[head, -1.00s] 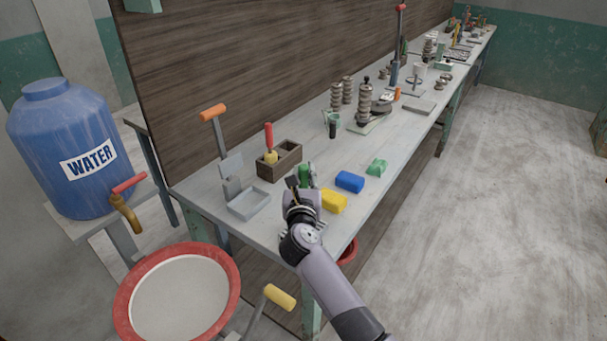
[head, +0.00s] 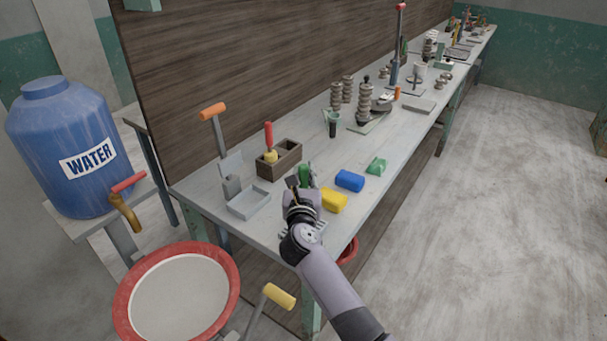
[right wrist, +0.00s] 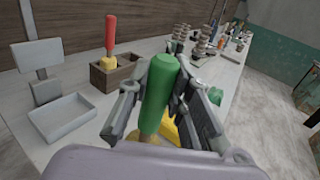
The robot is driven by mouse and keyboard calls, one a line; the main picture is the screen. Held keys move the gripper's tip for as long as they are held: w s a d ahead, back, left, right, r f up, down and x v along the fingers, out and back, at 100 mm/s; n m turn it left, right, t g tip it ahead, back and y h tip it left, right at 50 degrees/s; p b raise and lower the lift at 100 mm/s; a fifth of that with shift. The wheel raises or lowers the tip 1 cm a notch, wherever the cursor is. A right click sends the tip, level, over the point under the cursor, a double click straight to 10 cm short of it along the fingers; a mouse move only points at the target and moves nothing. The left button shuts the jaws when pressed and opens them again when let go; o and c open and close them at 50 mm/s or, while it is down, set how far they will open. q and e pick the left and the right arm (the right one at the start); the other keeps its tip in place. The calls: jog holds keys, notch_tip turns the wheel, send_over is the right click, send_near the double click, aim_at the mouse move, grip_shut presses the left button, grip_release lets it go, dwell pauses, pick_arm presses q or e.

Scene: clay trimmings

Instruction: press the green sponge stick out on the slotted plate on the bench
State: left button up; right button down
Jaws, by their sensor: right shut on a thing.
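The green sponge stick (right wrist: 158,95) has a thick green handle with a pale yellowish end below it. My right gripper (head: 302,185) is shut on it and holds it near the bench's front edge; the fingers also show on both sides of the handle in the right wrist view. The stick's green top (head: 305,172) shows in the head view. A grey plate (head: 231,165) stands tilted above a shallow grey tray (head: 262,206) on the near left of the bench, left of my gripper. I cannot make out slots in it. My left gripper is not in view.
A wooden box (head: 285,158) holds a red-handled stick (head: 268,136). Yellow (head: 334,201), blue (head: 349,181) and green (head: 376,166) blocks lie right of my gripper. An orange-topped lever (head: 213,112) rises behind the tray.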

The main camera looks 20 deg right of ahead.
jog(key=shift+s+f+b, duration=0.1)
jog(key=shift+f+b, duration=0.2)
jog(key=shift+f, duration=0.2)
dwell(0.6)
notch_tip(320, 180, up, 7)
jog(key=p, duration=0.7)
jog(key=shift+r, duration=0.2)
jog(key=shift+f, duration=0.1)
